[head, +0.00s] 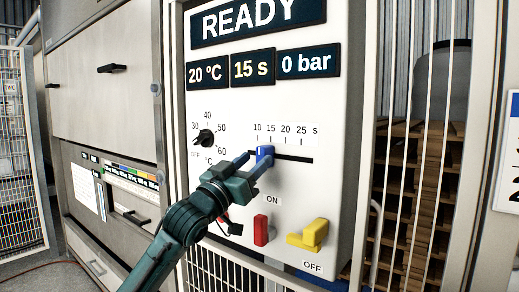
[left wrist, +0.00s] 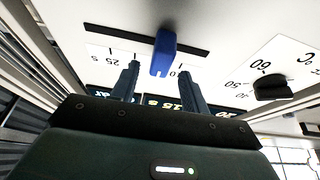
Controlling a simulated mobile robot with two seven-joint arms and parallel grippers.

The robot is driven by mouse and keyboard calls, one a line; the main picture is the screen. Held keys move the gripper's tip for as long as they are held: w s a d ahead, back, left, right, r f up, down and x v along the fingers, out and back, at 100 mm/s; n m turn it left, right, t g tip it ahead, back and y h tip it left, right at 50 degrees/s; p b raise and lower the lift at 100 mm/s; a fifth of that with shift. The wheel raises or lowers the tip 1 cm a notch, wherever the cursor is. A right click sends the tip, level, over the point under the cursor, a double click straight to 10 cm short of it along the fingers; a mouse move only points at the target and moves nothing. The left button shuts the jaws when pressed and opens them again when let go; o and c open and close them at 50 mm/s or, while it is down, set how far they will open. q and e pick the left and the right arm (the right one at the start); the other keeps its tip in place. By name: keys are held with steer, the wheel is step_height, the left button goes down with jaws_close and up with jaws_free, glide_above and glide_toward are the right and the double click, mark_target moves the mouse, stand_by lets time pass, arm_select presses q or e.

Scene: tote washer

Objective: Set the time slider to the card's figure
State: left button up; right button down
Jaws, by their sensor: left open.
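The blue time slider knob (head: 265,155) sits in a dark horizontal slot (head: 300,159) under a scale marked 10 to 25 s, near the 15 mark. The time display (head: 252,67) reads 15 s. My left gripper (head: 258,163) is open, its fingers on either side of the knob. In the left wrist view the knob (left wrist: 163,52) shows between and beyond the fingertips (left wrist: 158,80), with gaps on both sides. A white card with a blue top (head: 507,150) is cut off at the right edge; only part of its figure, starting with 2, shows. My right gripper is not in view.
A black temperature dial (head: 204,138) is left of the slider. A red switch (head: 261,230) and a yellow handle (head: 308,236) are below it. The READY display (head: 258,20) is above.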

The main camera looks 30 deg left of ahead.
mark_target(260, 156)
arm_select(q)
steer(key=shift+p+x, duration=0.3)
steer(key=shift+x, duration=1.25)
jaws_close()
